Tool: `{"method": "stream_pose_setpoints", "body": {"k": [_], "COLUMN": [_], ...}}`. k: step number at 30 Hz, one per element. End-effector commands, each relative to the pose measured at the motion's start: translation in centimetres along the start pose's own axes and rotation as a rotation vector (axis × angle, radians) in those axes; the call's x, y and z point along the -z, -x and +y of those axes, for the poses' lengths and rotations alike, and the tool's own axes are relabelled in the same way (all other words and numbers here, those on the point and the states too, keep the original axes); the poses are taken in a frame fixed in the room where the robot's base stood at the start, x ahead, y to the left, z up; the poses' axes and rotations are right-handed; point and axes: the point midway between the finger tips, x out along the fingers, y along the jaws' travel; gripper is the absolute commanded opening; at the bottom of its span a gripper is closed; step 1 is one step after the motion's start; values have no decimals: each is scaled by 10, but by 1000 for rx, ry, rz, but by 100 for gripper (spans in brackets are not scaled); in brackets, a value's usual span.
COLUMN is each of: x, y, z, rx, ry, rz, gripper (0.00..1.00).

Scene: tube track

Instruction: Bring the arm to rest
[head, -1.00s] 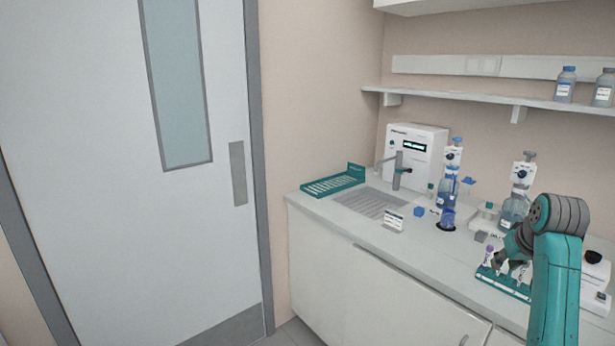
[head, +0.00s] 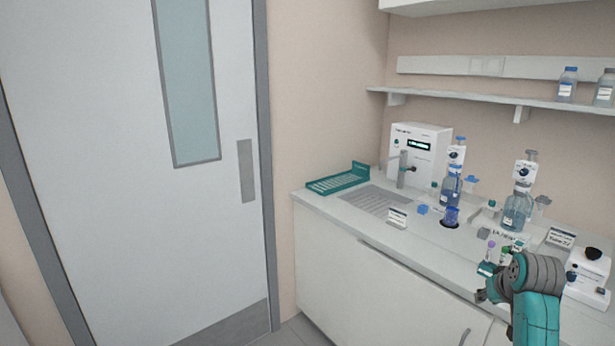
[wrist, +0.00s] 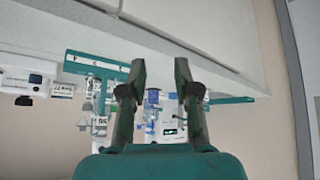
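My teal arm (head: 537,310) is at the lower right of the head view, folded low in front of the counter's front edge. In the wrist view my gripper (wrist: 158,72) has its two dark fingers apart, with nothing between the tips. In the head view the gripper end is small and partly hidden by the arm's grey joint. A teal tube rack (wrist: 97,66) shows near the counter edge in the wrist view. It also shows beside the arm in the head view (head: 487,268), partly covered, with a purple-capped tube (head: 491,246) near it.
The counter (head: 335,211) carries a white dispenser unit (head: 418,150), bottles with dispensers (head: 516,208), a teal rack (head: 338,179) at the far left end and a white device (head: 588,275) at the right. A shelf (head: 480,99) runs above. A door (head: 120,200) stands left.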

Motion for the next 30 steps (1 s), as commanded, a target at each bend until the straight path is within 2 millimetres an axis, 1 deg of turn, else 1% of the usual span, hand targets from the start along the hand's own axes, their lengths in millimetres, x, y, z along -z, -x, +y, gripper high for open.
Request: {"method": "stream_pose_setpoints", "body": {"k": [1, 5, 6, 11, 12, 14, 15, 18, 23, 26, 30], "x": [-15, -53, -66, -116, -129, -148, -160, -193, -244, -275, -317], "y": [-11, -35, -42, -62, -67, -71, -74, -77, -76, -72, -60], "z": [-7, -26, -32, -55, -60, -68, -73, -86, -105, -114, -127], "rx": [3, 7, 8, 13, 15, 16, 18, 23, 31, 36, 44], "ry": [1, 4, 4, 9, 10, 11, 12, 15, 19, 23, 27], "rz": [3, 35, 46, 90, 100, 119, 129, 155, 199, 227, 265], "gripper": [31, 31, 31, 31, 31, 31, 31, 31, 31, 31, 31]}}
